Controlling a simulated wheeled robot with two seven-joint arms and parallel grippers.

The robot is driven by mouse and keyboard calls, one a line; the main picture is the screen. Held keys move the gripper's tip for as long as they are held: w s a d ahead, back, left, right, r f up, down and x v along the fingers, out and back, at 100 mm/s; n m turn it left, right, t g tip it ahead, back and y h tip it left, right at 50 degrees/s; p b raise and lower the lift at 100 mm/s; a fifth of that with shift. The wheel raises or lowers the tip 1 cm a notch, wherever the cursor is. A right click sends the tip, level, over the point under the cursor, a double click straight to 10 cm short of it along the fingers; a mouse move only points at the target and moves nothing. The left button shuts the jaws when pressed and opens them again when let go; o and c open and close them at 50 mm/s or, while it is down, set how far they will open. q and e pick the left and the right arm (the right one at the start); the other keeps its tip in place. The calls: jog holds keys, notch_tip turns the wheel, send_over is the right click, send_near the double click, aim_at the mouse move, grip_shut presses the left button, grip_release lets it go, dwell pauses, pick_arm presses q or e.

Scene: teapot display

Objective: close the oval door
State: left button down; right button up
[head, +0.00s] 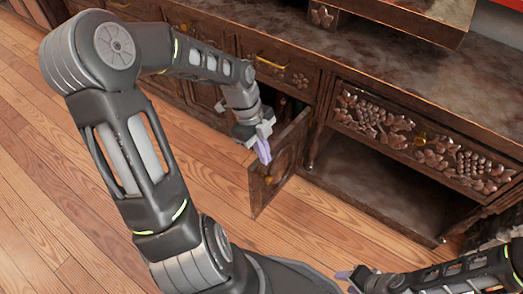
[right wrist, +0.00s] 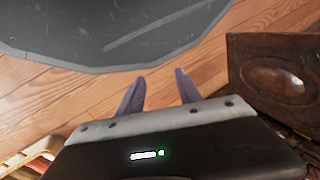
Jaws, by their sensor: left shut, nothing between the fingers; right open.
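The oval door (head: 285,165) is a dark brown wooden cabinet door. It stands open, swung out over the floor from the cabinet front. A carved oval panel (right wrist: 280,75) shows at the right in the right wrist view; it looks like this door. My left gripper (head: 263,153) is shut and empty, with its lilac fingertips at the door's upper outer corner; I cannot tell if they touch it. My right gripper (head: 348,276) is low at the bottom of the head view, apart from the door. Its fingers are open and empty in the right wrist view (right wrist: 160,78).
The long wooden cabinet (head: 400,75) runs across the back. A carved grape-pattern drawer (head: 420,138) sits above an open compartment (head: 375,190) right of the door. Wooden floor (head: 300,240) is free in front of the door.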

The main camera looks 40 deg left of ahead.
aim_at(259, 163)
pick_arm(q)
jog(key=b+x, duration=0.3)
jog(key=x, duration=0.5)
jog(key=a, duration=0.2)
jog(key=a+r, duration=0.1)
jog(key=a, duration=0.1)
jog(key=shift+w, duration=0.1)
jog(key=shift+a, duration=0.15)
jog(key=shift+r, duration=0.1)
